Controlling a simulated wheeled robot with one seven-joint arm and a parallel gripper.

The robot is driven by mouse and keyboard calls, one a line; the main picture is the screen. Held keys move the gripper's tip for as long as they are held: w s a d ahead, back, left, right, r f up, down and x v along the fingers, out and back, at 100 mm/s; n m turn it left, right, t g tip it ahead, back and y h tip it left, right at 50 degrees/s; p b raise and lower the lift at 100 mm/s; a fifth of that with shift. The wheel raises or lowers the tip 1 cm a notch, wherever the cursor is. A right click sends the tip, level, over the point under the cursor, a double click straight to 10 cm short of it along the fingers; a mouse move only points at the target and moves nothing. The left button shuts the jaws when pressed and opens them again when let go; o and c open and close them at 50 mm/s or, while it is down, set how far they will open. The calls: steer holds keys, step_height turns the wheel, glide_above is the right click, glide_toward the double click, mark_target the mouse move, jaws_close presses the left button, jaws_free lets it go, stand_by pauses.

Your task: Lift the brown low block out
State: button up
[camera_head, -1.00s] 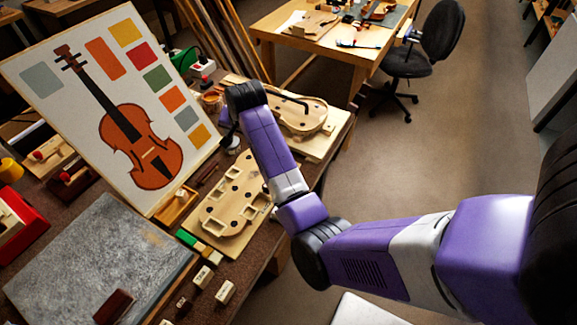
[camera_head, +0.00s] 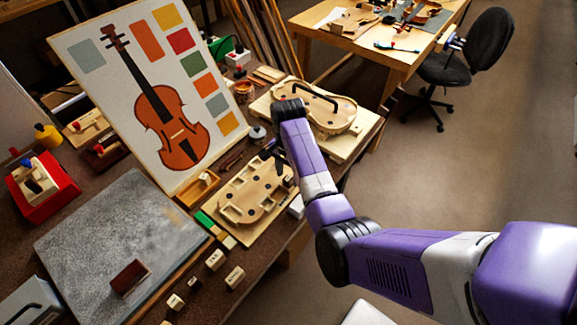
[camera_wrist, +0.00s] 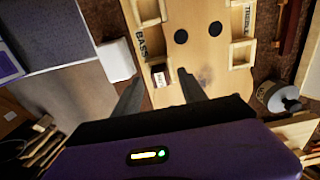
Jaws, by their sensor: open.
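A small brown block with a pale, unreadable label on its face (camera_wrist: 159,77) sits in a wooden pocket of the pale violin-shaped board (camera_wrist: 203,62), beside the word BASS, in the wrist view. My gripper (camera_wrist: 158,92) is open, its two dark fingers on either side of the block's place in the picture; whether they touch it I cannot tell. In the head view my gripper (camera_head: 279,158) hangs over the far right end of the board (camera_head: 246,207). I cannot make out the pocketed block there.
A second pocket marked TREBLE lies across the board. A dark brown block (camera_head: 130,278) rests on the grey slab (camera_head: 95,235). Several small lettered blocks stand near the bench's front edge. A painted violin panel (camera_head: 85,58) leans behind. A round-knobbed pot (camera_wrist: 279,97) is close right of my gripper.

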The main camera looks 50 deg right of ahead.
steer(key=shift+f, duration=0.55)
jaws_close()
